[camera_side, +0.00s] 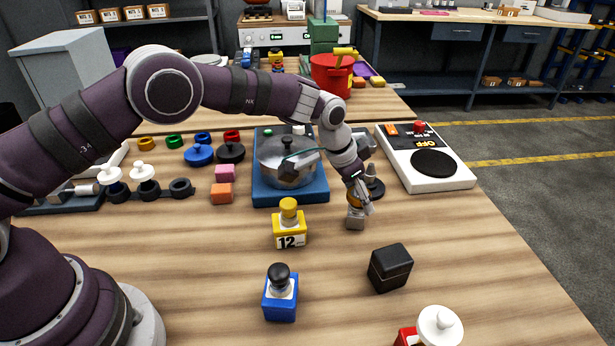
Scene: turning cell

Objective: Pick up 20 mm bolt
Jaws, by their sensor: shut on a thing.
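My gripper (360,199) points down at the middle right of the table, right of the yellow block marked 12. Its fingers are shut on a small grey and yellow piece (355,218), which the fingers partly hide. This piece looks like the 20 mm bolt, but I can read no size on it. I cannot tell whether it touches the table. The yellow block (290,236) carries a yellow-topped peg. A blue block (280,303) with a black-topped peg stands nearer the camera.
A steel pot (285,170) on a blue base stands behind left of my gripper. A white unit (425,165) with a black disc stands right. A black box (390,268) and a white-knobbed red block (437,327) stand in front. Bare wood lies between them.

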